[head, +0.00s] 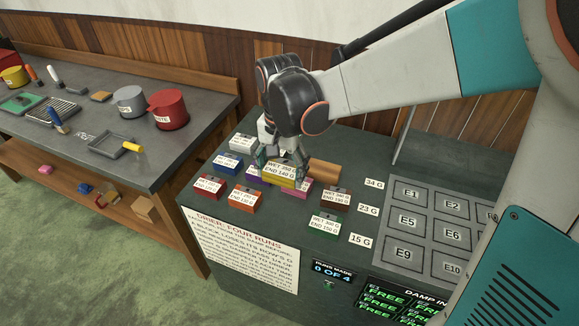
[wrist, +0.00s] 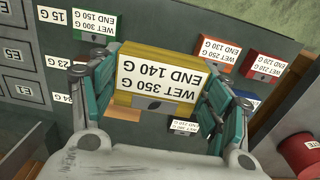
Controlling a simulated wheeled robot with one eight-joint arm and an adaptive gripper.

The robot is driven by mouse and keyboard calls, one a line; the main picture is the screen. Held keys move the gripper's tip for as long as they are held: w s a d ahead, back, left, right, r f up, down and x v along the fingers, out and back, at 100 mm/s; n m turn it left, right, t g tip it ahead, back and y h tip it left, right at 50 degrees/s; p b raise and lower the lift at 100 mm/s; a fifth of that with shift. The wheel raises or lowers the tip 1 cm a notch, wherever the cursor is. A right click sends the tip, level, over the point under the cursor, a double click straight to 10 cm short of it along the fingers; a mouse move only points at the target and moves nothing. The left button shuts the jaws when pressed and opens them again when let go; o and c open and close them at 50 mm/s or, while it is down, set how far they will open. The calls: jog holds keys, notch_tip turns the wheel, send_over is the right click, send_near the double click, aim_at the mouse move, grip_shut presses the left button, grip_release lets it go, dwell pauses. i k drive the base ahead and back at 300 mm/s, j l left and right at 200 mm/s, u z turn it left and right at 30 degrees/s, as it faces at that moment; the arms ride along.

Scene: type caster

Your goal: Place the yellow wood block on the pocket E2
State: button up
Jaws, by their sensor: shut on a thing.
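Pocket E2 (head: 453,208) is an empty grey square in the top row of the pocket panel, to the right of my gripper. It is not visible in the wrist view.
Around the held block stand white, blue, red, orange, brown (head: 336,197) and green (head: 323,225) blocks, with pink and purple ones partly hidden. Weight tags (head: 374,184) lie between blocks and pockets. Pockets E1 (head: 411,194), E5 (head: 407,221) and E6 (head: 452,235) look empty. My arm covers the panel's right side.

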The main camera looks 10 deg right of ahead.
aim_at(451, 205)
jog(key=k+l+z, duration=0.1)
jog(key=l+z, duration=0.3)
jog(key=k+l+z, duration=0.1)
jog(key=l+z, duration=0.65)
jog(key=k+j, duration=0.05)
jog(key=j, duration=0.05)
